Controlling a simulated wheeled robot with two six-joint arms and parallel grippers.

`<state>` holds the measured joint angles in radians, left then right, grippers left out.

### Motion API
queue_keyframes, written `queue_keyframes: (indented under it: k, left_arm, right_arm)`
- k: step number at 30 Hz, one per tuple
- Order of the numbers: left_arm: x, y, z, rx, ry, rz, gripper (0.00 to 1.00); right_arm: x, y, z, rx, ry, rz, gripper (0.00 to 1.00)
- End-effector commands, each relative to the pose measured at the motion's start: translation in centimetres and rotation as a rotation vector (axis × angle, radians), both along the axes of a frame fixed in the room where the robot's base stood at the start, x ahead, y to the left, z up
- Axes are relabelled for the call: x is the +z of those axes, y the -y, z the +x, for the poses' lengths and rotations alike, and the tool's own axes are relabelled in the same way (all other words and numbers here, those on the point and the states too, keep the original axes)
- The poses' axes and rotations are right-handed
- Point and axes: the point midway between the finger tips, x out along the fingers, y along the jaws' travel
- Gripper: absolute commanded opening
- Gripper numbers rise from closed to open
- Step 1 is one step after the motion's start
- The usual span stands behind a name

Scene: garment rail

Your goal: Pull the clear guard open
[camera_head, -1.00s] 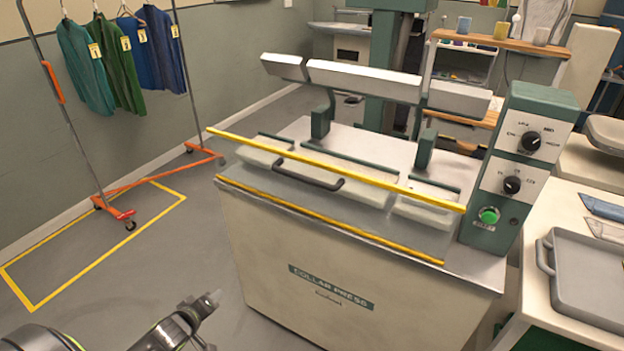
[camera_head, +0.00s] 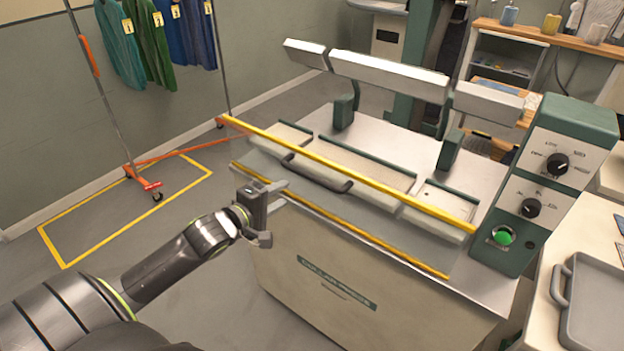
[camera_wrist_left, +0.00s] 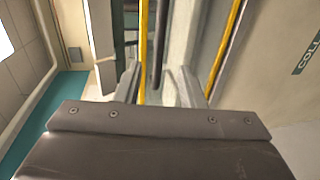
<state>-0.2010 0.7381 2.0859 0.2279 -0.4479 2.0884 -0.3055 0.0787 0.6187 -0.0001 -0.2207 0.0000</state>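The collar press (camera_head: 400,300) stands in the middle of the head view. Its clear guard shows mainly by its yellow upper edge bar (camera_head: 345,172) and the yellow lower strip (camera_head: 340,221). A dark curved handle (camera_head: 315,177) sits between them, towards the left. My left gripper (camera_head: 276,212) is in front of the press's left front edge, below and left of the handle. It is open and empty. In the left wrist view its two fingers (camera_wrist_left: 160,86) are apart, with a dark bar, seemingly the handle (camera_wrist_left: 158,50), beyond the gap. My right gripper is not in view.
A control box (camera_head: 545,185) with two dials and a green button stands at the press's right end. A grey tray (camera_head: 600,310) lies on the right table. A garment rail (camera_head: 190,152) stands left.

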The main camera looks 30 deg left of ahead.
Motion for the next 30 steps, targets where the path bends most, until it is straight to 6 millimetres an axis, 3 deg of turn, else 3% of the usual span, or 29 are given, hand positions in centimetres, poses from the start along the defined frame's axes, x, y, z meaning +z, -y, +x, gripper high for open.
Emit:
queue_keyframes:
  k: [18, 30]
  left_arm:
    - [-2.1, 0.9, 10.8, -0.001, 0.001, -0.002, 0.36]
    - [-2.6, 1.1, 12.5, -0.002, 0.0, 0.001, 0.36]
  right_arm:
    - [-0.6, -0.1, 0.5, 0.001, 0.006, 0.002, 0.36]
    - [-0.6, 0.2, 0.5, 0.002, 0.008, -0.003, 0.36]
